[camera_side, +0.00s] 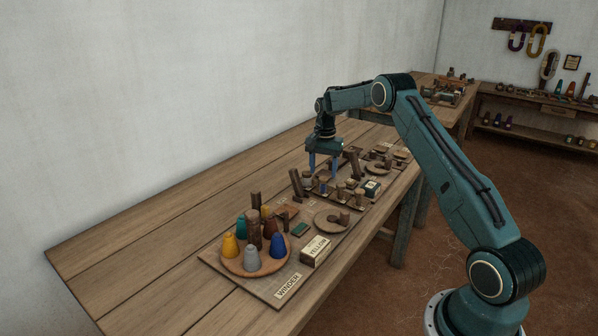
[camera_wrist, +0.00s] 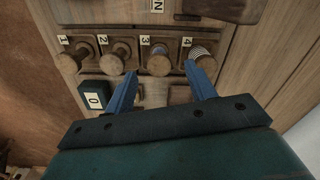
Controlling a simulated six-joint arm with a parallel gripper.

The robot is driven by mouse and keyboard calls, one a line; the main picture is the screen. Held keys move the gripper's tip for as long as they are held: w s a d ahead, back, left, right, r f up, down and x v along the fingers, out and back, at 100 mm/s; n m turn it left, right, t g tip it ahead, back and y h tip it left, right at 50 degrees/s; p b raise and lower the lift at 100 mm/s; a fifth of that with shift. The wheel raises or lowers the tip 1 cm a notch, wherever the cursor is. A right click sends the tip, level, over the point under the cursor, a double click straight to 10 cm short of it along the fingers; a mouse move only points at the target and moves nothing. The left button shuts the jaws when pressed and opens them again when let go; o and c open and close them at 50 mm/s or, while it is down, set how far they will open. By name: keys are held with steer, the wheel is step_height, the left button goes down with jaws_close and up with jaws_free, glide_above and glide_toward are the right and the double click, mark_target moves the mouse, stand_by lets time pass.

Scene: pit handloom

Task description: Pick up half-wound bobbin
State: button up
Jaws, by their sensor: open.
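In the wrist view, small wooden bobbins stand in a row of numbered places. I cannot tell surely which one is half-wound. My gripper (camera_wrist: 161,70) is open and empty, its blue fingers on either side of place 3, the right one close to place 4. In the side view my gripper (camera_side: 322,173) points down over the row.
A dark block marked 0 (camera_wrist: 95,96) lies below places 1 and 2. In the side view, a round tray (camera_side: 230,265) of coloured cones and a box marked YELLOW (camera_side: 316,252) stand at the near end. Upright wooden posts (camera_side: 296,184) flank my gripper. The table's left side is clear.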

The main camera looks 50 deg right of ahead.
mark_target(323, 179)
steer(key=shift+s+f, duration=0.1)
steer(key=shift+f, duration=2.35)
steer(key=c, duration=1)
steer(key=shift+r, duration=0.2)
step_height(323, 179, up, 20)
steer(key=shift+f, duration=0.15)
